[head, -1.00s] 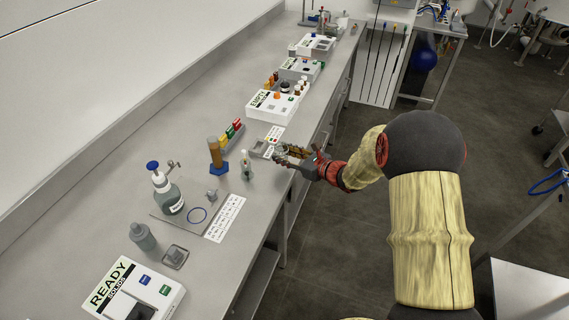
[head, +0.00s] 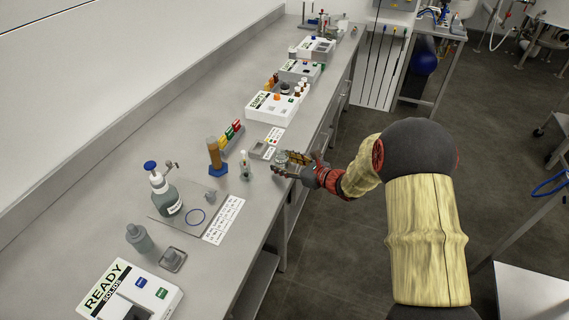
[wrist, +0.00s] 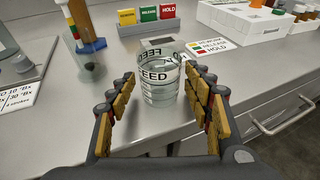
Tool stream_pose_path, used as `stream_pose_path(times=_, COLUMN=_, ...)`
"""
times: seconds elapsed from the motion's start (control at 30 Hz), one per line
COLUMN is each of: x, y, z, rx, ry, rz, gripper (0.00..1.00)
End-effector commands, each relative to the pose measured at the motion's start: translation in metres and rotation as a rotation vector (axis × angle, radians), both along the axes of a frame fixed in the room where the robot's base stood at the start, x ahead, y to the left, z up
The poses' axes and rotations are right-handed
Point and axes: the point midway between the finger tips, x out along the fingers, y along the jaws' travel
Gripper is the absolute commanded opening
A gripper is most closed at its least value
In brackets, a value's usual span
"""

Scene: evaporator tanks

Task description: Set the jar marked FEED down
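The clear glass jar marked FEED (wrist: 160,88) stands upright on the grey bench top near its front edge, with clear liquid inside. It also shows in the head view (head: 281,157). My gripper (wrist: 160,95) is open around the jar, one finger on each side. A gap shows between the jar and each finger in the wrist view. In the head view my gripper (head: 284,164) reaches in over the bench edge from the right.
A rack with yellow, green and red RELEASE and HOLD tags (wrist: 150,24) stands behind the jar. A colour-coded label card (wrist: 208,47) lies behind right. A tall amber cylinder on a blue base (head: 215,155) and a small vial (head: 245,165) stand to the left.

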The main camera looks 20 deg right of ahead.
Motion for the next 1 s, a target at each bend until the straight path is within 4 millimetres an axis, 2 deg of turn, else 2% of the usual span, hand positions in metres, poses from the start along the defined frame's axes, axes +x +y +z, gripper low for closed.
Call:
stream_pose_path(times=0.37, x=0.000, y=0.000, z=0.005, rx=0.000, ry=0.000, rz=0.000, gripper=0.53)
stream_pose_path(times=0.57, x=-0.024, y=-0.018, z=0.015, rx=0.000, ry=-0.001, rz=-0.004, gripper=0.53)
stream_pose_path(times=0.8, x=-0.065, y=-0.044, z=0.029, rx=0.000, ry=0.000, rz=-0.005, gripper=0.53)
stream_pose_path(times=1.0, x=-0.088, y=-0.058, z=0.036, rx=0.000, ry=0.001, rz=-0.002, gripper=0.53)
